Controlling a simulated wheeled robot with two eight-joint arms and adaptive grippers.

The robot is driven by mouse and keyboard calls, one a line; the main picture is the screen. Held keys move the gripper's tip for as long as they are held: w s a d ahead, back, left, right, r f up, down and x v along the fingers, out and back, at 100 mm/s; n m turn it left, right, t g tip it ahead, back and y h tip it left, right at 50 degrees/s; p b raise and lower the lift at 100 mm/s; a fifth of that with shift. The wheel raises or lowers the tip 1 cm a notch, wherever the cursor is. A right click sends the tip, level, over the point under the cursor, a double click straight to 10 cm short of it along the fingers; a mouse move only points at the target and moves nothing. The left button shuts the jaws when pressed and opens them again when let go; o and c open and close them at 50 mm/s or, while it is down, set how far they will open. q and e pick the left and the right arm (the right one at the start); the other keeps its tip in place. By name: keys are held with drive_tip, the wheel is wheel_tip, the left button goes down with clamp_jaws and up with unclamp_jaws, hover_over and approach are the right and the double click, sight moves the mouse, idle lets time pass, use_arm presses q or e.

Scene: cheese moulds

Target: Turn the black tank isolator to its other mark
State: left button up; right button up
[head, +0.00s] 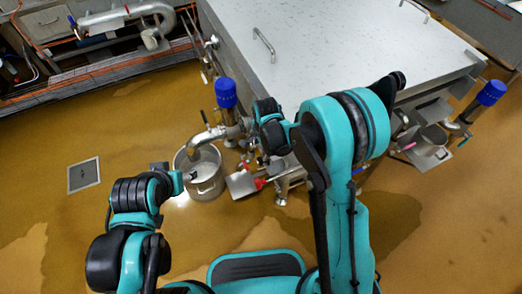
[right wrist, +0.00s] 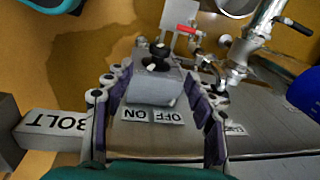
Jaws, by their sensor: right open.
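The black tank isolator (right wrist: 156,58) is a small dark knob with pale spots, on a grey box (right wrist: 155,91) in the right wrist view. ON and OFF labels (right wrist: 153,116) show upside down on the box's near side. Which mark the knob points at I cannot tell. My right gripper (right wrist: 157,76) is open, one finger on each side of the box and knob; contact is unclear. In the head view my right gripper (head: 274,160) points down beside the steel table, and the isolator is hidden by it. My left gripper (head: 184,179) is by the pot, its fingers unclear.
A steel pot (head: 204,186) stands on the floor under a pipe with a blue-capped valve (head: 226,92). A red-handled lever (right wrist: 187,30) is close by the isolator. A BOLT label (right wrist: 58,122) is at left. The steel table (head: 300,50) fills the back.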

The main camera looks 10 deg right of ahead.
sight(259, 159)
drive_tip(key=w+f+g+p, duration=0.1)
drive_tip(key=w+a+f+g+p, duration=0.1)
drive_tip(key=w, duration=0.1)
drive_tip(key=shift+f+g+h+p, duration=0.3)
drive_tip(key=shift+f+h+p, duration=0.1)
drive_tip(key=shift+w+a+f+g, duration=0.15)
drive_tip(key=shift+f+g, duration=0.15)
drive_tip(key=shift+f, duration=0.35)
drive_tip(key=f+b, duration=0.1)
drive_tip(key=f, duration=0.1)
drive_tip(key=s+f+b, duration=0.1)
drive_tip(key=f, duration=0.2)
drive_tip(key=f+b, duration=0.1)
drive_tip(key=f, duration=0.1)
drive_tip(key=shift+s+d+f, duration=0.15)
drive_tip(key=shift+d+f, duration=0.1)
drive_tip(key=shift+f, duration=0.1)
drive_tip(key=c, duration=1.2)
